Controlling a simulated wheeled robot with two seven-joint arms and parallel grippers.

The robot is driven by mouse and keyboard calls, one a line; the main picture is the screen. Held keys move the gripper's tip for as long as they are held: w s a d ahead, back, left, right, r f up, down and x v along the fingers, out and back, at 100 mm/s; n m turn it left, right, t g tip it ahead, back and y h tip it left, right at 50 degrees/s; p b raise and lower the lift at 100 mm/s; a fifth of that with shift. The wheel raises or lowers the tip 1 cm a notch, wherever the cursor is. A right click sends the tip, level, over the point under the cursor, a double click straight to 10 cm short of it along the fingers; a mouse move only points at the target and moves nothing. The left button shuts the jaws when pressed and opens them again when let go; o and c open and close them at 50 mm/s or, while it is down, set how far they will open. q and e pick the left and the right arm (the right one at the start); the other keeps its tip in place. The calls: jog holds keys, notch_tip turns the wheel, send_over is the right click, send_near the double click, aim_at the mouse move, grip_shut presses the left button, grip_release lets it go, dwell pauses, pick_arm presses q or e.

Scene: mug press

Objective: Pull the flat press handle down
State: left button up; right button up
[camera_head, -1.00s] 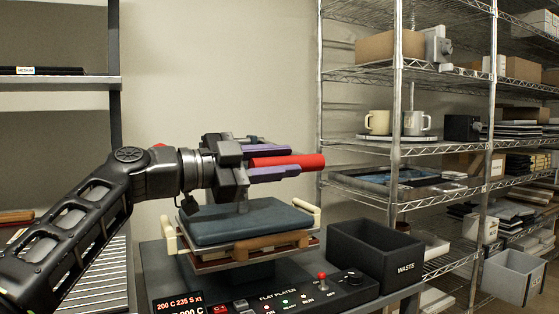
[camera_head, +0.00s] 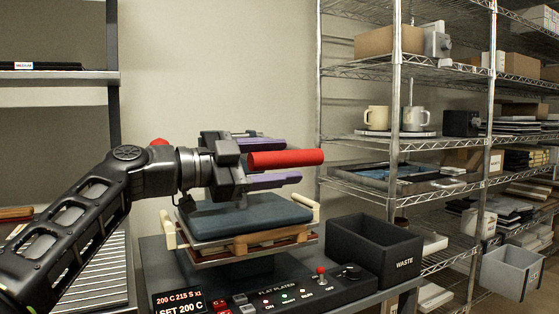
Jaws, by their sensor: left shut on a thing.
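The flat press stands on a grey bench, with a dark blue-grey upper pad (camera_head: 245,222) above a brown-edged lower layer (camera_head: 270,240). Its red handle (camera_head: 290,158) sticks out to the right above the pad, close to level. My left gripper (camera_head: 262,161) reaches in from the left and is shut on the red handle, one purple finger above it and one below. The gripper hides the handle's inner end and part of the press arm. My right gripper does not show.
The control panel (camera_head: 335,292) with a red-topped switch is at the bench front. A black waste bin (camera_head: 375,250) stands right of the press. Wire shelves (camera_head: 395,150) with mugs are farther right. The space above the bin is clear.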

aim_at(243, 164)
pick_arm(q)
jog(key=v, duration=0.8)
jog(key=shift+w+d, duration=0.1)
jog(key=shift+w, duration=0.05)
dwell(0.9)
